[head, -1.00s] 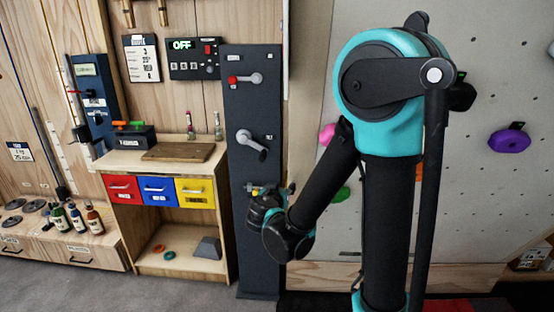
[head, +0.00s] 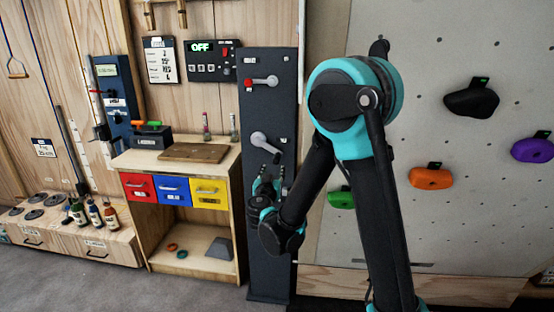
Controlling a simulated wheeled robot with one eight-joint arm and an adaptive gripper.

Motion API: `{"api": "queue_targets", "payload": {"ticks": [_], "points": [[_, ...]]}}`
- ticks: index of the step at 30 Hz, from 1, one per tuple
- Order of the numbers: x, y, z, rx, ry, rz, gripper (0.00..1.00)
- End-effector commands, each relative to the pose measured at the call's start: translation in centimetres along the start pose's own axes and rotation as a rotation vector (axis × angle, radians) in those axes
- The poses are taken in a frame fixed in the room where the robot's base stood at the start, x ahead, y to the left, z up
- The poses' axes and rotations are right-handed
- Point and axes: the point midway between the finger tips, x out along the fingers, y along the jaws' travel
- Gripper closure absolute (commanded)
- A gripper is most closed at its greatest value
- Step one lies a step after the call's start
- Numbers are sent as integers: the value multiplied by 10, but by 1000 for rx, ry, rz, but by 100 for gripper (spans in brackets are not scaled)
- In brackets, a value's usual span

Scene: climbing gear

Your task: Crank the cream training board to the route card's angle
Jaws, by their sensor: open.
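The cream training board (head: 430,70) fills the right side, dotted with holes and bearing coloured holds. A dark column (head: 268,225) stands at its left edge. On it is a grey crank (head: 262,141) whose arm slants down to the right; its dark grip end is close above my gripper. My gripper (head: 270,178) is open, fingers pointing up, just below the crank; I cannot tell whether it touches the grip. A white card (head: 160,60), perhaps the route card, hangs on the wooden wall; its print is too small to read.
A lever with a red pivot (head: 261,82) sits higher on the column. A control box (head: 212,61) reads OFF. A wooden cabinet (head: 137,160) with red, blue and yellow drawers stands left of the column. Grey floor (head: 150,295) is clear in front.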

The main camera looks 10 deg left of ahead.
Motion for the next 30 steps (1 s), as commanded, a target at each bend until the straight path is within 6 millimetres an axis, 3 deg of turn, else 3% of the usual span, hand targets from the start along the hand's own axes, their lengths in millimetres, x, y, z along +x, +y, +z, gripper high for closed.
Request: {"api": "queue_targets", "payload": {"ticks": [9, 15, 29, 30], "points": [[64, 1, 0, 0, 0, 3, 55], [91, 1, 0, 0, -1, 2, 55], [103, 0, 0, 0, -1, 0, 55], [103, 0, 0, 0, -1, 0, 58]]}}
